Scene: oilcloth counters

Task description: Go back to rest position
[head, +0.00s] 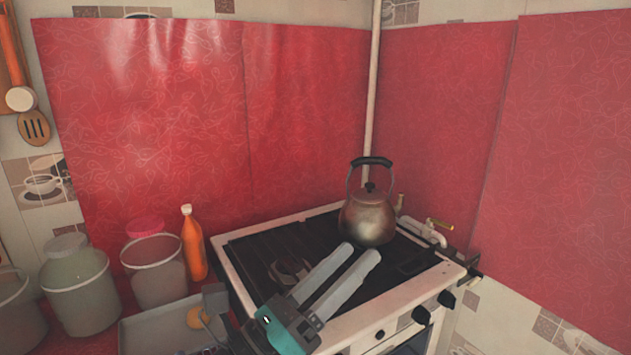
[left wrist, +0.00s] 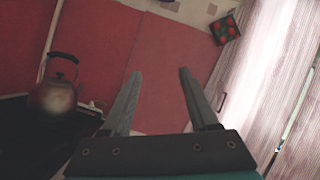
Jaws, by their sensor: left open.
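My left gripper (head: 360,253) reaches in from the bottom of the head view, over the front of the stove (head: 345,322). Its two grey fingers are apart with nothing between them. In the left wrist view the open fingers (left wrist: 160,75) point toward the red wall covering. A metal kettle (head: 367,218) with a black handle stands upright at the back right of the stove top. It also shows at the left of the left wrist view (left wrist: 57,97), apart from the fingers. My right gripper is in neither view.
Left of the stove are an orange bottle (head: 193,245), a bucket with a red lid (head: 155,270), a lidded jar (head: 78,290) and a grey tray (head: 150,332). A white pipe (head: 373,90) runs up the corner. Red oilcloth (head: 150,110) covers the walls.

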